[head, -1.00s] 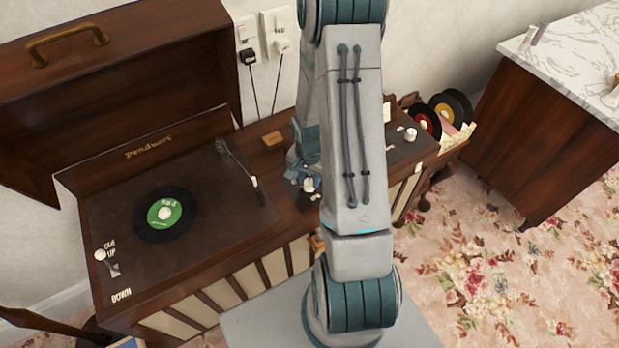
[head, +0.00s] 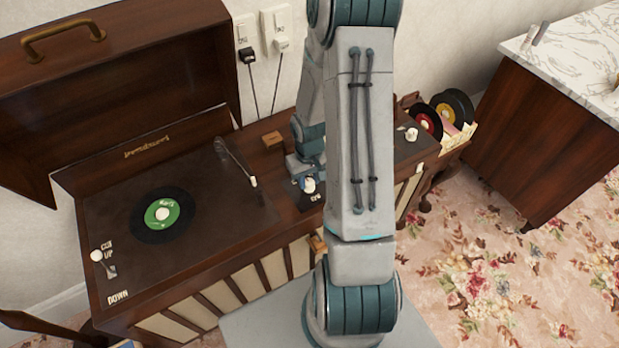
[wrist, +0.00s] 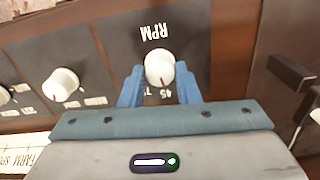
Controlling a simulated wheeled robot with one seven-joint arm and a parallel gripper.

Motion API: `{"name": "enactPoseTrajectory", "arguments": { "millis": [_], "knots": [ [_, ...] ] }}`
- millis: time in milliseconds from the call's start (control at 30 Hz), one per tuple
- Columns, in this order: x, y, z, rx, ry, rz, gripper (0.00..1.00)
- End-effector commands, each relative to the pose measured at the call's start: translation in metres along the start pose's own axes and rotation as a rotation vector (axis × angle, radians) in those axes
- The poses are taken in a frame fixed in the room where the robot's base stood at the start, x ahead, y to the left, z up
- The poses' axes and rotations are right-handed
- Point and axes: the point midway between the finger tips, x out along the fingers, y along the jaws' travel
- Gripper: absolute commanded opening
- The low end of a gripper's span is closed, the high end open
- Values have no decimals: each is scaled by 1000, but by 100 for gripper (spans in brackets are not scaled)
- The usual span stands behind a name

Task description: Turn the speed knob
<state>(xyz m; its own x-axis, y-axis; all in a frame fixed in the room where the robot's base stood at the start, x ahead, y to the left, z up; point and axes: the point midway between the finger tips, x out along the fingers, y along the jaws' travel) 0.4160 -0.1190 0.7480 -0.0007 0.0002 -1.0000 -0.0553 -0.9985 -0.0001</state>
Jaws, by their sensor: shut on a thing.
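The speed knob is a white round knob with a red pointer line, on a dark panel marked RPM; it shows in the wrist view (wrist: 159,67) and, small, in the head view (head: 309,185). In the wrist view the red line points down toward the "45" mark. My gripper (wrist: 160,75) has its two blue fingers on either side of the knob and is shut on it. In the head view my gripper (head: 306,180) is at the knob, partly hidden by my arm.
A second white knob (wrist: 61,85) sits to the left in the wrist view. In the head view, the turntable holds a green-label record (head: 163,214), with the tonearm (head: 237,165) beside it. A small wooden block (head: 273,140) lies behind the knob. A box of records (head: 447,115) stands right.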

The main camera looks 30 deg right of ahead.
Motion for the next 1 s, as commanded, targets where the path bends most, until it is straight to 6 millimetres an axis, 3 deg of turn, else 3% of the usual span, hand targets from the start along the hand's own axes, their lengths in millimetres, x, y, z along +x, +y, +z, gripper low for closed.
{"name": "enactPoseTrajectory", "arguments": {
  "millis": [500,1000],
  "knots": [
    [-2,0,-1,-455,1,1,6],
    [-1,0,-1,-656,3,1,6]
  ]
}}
